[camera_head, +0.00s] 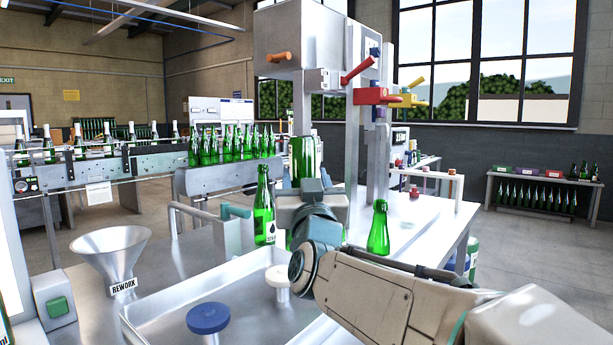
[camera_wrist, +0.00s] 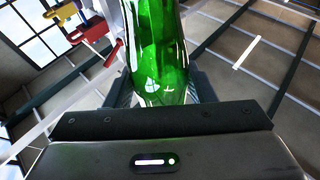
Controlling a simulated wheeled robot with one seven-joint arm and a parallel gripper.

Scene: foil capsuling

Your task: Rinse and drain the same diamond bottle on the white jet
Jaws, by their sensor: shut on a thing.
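My gripper (camera_head: 305,190) is shut on a green glass bottle (camera_head: 303,155). In the head view the bottle's wide body stands above the jaws, so it appears base up, with its neck end largely hidden behind my wrist. In the wrist view the bottle (camera_wrist: 160,50) sits between the two fingers. No diamond mark shows on it. The white jet (camera_head: 278,274), a pale disc on a short stem, stands in the metal basin (camera_head: 160,312), in front of and below the held bottle. The bottle appears apart from it.
A blue disc jet (camera_head: 208,318) stands in the basin at left. A labelled green bottle (camera_head: 264,215) stands just left of my gripper, another green bottle (camera_head: 378,230) to its right. A REWORK funnel (camera_head: 110,248) is at left. A machine column (camera_head: 375,130) rises behind.

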